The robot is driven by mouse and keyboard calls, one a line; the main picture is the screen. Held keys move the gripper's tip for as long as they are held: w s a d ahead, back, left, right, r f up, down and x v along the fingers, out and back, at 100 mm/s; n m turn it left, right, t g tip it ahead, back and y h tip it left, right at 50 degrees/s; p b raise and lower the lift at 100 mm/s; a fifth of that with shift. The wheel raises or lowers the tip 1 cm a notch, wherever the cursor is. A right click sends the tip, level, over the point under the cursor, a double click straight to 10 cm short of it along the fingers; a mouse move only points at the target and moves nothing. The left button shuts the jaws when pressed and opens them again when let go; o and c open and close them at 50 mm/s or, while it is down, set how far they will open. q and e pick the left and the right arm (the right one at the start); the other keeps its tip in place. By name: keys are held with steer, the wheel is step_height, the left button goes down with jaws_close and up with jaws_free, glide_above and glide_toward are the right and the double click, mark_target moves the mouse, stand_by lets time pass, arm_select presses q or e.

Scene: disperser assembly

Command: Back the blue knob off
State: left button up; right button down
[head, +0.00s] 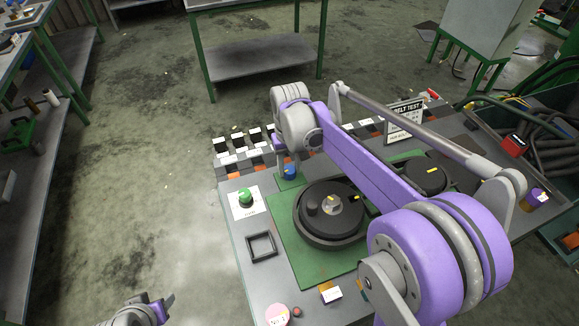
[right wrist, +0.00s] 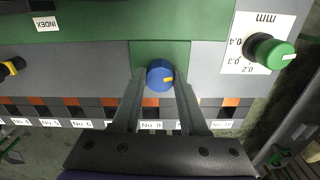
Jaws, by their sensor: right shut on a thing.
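The blue knob (head: 290,173) sits on a small green patch at the far left part of the bench. In the head view the right wrist hangs over the knob and hides the fingers. My left gripper (head: 160,308) is at the bottom left edge, away from the bench, and its jaw opening is unclear.
A green knob (head: 245,196) stands on a white scale card, near the blue knob. A black round pulley (head: 312,238) and a black square frame (head: 261,247) are close by. A row of labelled slots (right wrist: 60,112) runs along the bench edge. A "BELT TEST" sign (head: 404,121) stands behind my arm.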

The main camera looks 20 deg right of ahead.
mark_target(290, 169)
steer(key=n, duration=1.3)
steer(key=shift+b, duration=0.3)
stand_by(0.4)
steer(key=shift+c, duration=2.2)
jaws_free()
steer(key=shift+r, duration=0.1)
step_height(290, 169, up, 11)
steer(key=shift+p, duration=0.35)
